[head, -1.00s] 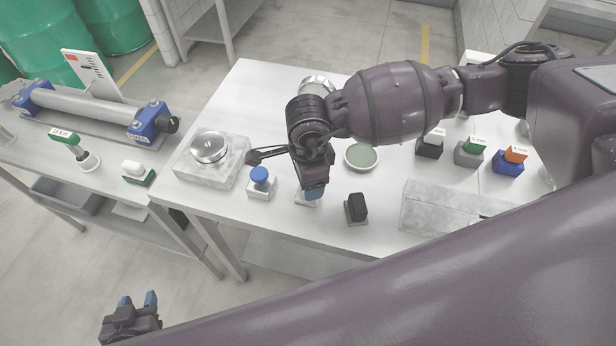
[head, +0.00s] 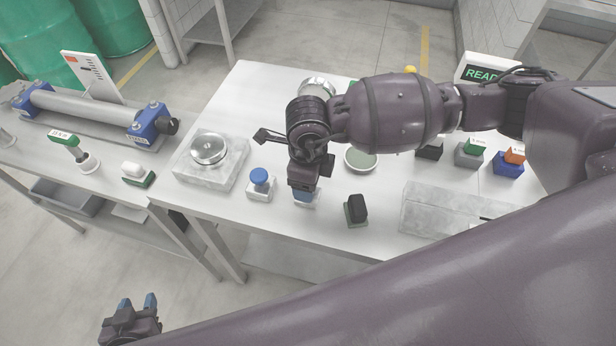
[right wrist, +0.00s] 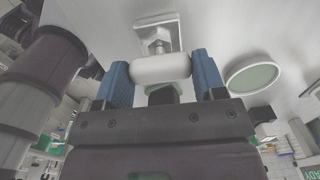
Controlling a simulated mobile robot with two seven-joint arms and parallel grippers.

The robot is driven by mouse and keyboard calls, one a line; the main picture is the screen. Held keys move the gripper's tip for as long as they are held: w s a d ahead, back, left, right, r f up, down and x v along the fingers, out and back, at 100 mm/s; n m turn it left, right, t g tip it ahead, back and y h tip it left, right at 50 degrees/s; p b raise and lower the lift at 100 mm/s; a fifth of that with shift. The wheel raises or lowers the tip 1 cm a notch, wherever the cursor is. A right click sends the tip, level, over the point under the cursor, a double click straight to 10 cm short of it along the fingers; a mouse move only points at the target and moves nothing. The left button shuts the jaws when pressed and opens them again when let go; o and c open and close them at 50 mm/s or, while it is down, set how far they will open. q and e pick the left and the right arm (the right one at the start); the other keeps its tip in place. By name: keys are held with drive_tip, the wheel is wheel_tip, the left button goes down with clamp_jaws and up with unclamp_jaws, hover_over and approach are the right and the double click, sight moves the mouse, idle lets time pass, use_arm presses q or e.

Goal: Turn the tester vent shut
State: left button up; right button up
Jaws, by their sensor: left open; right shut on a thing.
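My right gripper (head: 304,196) points down over the white table, right of a blue round knob (head: 260,177) on a white block. In the right wrist view its blue fingers are shut on a white bar-shaped handle (right wrist: 160,69). A metal stem and a pale base plate (right wrist: 157,28) show beyond the handle. In the head view the gripper hides this handle. No label marks it as the tester vent. A white display box reading "READ…" (head: 481,73) is partly behind my right arm. My left gripper (head: 131,306) is open and empty at the lower left, away from the tables.
A black knob on a base (head: 356,209) stands just right of my right gripper, with a shallow green-grey dish (head: 361,158) behind. A stone block with a metal disc (head: 209,149) is to the left. Coloured blocks and a pale stone block (head: 435,205) stand right.

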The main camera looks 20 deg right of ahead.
idle(0.3)
drive_tip(key=o, duration=0.9)
wheel_tip(320, 180, up, 11)
drive_tip(key=shift+f, duration=0.1)
idle(0.5)
